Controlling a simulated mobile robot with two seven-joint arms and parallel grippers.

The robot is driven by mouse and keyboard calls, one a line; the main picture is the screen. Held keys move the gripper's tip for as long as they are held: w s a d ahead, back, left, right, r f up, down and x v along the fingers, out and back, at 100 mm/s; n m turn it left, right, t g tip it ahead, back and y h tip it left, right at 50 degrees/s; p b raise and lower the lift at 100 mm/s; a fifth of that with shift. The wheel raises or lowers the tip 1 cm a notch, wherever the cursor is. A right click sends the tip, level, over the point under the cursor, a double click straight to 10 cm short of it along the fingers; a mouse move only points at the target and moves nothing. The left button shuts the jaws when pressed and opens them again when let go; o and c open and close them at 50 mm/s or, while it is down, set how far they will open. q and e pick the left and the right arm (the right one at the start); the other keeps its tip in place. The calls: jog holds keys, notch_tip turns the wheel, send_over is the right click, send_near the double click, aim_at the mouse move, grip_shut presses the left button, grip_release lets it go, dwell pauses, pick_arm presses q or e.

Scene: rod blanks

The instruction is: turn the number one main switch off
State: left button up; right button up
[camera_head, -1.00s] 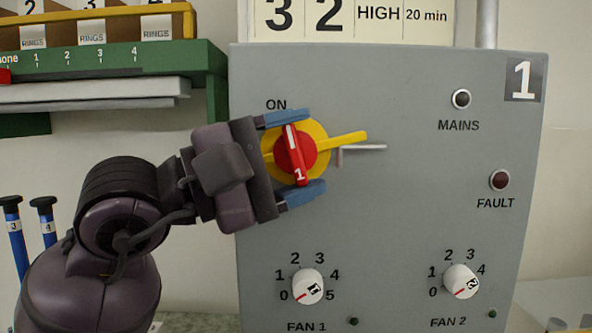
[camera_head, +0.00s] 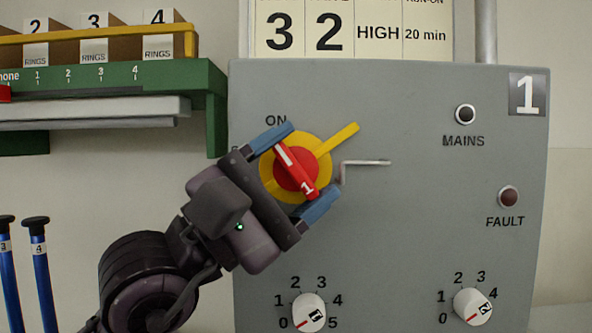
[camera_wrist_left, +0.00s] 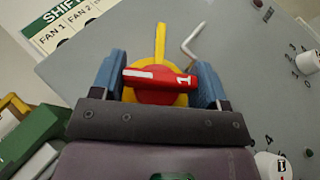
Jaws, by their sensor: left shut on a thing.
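The number one main switch is a red handle (camera_head: 297,171) marked 1 on a round yellow plate (camera_head: 318,147) with a yellow tab pointing up and right. It is on the grey panel (camera_head: 420,230), below the word ON. The handle is tilted, its white-striped end toward upper left. My left gripper (camera_head: 297,170) is shut on the red handle, with a blue finger at each end of it. In the left wrist view the handle (camera_wrist_left: 158,79) lies across between the two fingers. A bent grey metal rod (camera_head: 365,162) sticks out just right of the plate. My right gripper is not in view.
Fan knobs (camera_head: 309,312) and (camera_head: 472,306) are low on the panel.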

aim_at(292, 177)
pick_arm(q)
jog(key=o, duration=1.3)
jog(key=shift+s+a+f, duration=0.2)
jog(key=shift+a+f, duration=0.15)
jog(key=shift+a, duration=0.05)
jog(key=v, duration=0.4)
jog(key=shift+a+f+b, duration=0.2)
jog(key=shift+b, duration=0.2)
jog(key=shift+s+a+r+p, duration=0.1)
jog(key=shift+s+a+p, duration=0.15)
jog(key=shift+p, duration=0.15)
jog(key=shift+a, duration=0.2)
jog(key=shift+p+v, duration=1.85)
jog(key=shift+v, duration=0.4)
